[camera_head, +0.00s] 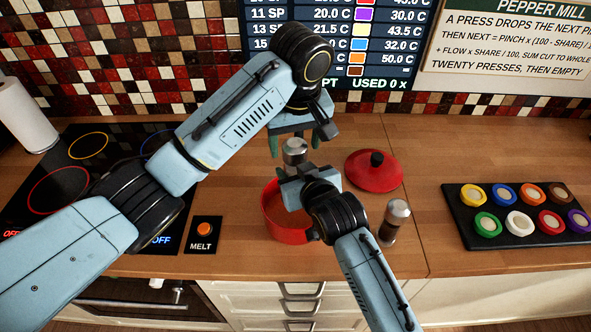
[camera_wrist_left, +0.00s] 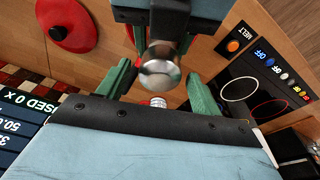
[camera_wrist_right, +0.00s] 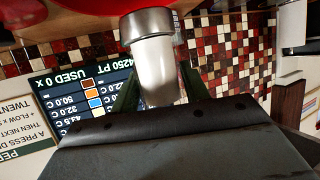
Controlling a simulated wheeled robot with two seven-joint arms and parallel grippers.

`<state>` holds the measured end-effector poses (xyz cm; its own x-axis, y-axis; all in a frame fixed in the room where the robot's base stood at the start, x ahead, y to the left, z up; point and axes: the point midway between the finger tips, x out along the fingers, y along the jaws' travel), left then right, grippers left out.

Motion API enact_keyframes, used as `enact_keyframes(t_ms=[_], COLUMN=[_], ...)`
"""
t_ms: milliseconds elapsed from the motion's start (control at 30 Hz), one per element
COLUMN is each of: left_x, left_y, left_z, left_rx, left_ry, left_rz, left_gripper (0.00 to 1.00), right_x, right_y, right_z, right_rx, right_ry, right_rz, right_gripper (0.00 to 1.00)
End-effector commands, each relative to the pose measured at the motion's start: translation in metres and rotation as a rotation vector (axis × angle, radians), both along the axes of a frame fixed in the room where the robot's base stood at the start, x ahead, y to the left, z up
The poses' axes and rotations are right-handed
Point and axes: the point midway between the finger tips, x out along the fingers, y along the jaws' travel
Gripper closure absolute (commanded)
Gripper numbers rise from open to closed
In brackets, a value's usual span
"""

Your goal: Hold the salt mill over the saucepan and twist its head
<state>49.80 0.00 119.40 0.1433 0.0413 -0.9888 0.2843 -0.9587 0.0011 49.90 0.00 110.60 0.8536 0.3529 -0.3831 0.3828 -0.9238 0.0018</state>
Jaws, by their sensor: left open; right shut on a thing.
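The salt mill (camera_head: 295,150), with a steel head and white contents, is upright over the red saucepan (camera_head: 283,231). My right gripper (camera_head: 298,182) is shut on the salt mill, partly hidden by its own wrist. The mill's pale body shows between its fingers in the right wrist view (camera_wrist_right: 157,68). My left gripper (camera_head: 295,141) is open above, pointing down, with one finger on each side of the mill's head. In the left wrist view the steel head (camera_wrist_left: 160,68) shows between the spread green fingers, with gaps; I cannot tell exact height.
A red lid (camera_head: 374,174) lies right of the saucepan. A second mill with dark contents (camera_head: 393,224) stands near the front edge. The black hob (camera_head: 75,170) and MELT button (camera_head: 204,230) are left. A black tray (camera_head: 480,240) of coloured caps is right.

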Motion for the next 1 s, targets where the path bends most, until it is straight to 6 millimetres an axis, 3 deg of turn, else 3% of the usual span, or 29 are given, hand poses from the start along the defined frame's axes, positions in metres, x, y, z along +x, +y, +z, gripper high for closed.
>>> enact_keyframes(t_ms=[700, 1000], left_x=[0.001, 0.0], left_y=[0.001, 0.0], left_z=[0.059, 0.068], left_rx=[0.002, 0.001], left_ry=[-0.003, 0.001], left_rz=[0.001, 0.001], left_gripper=[0.35, 0.35], right_x=[0.0, 0.0], right_y=[0.0, 0.0], right_z=[0.001, 0.001], right_rx=[0.001, 0.001], right_ry=[-0.003, -0.003], right_rz=[0.0, 0.0], right_gripper=[0.96, 0.96])
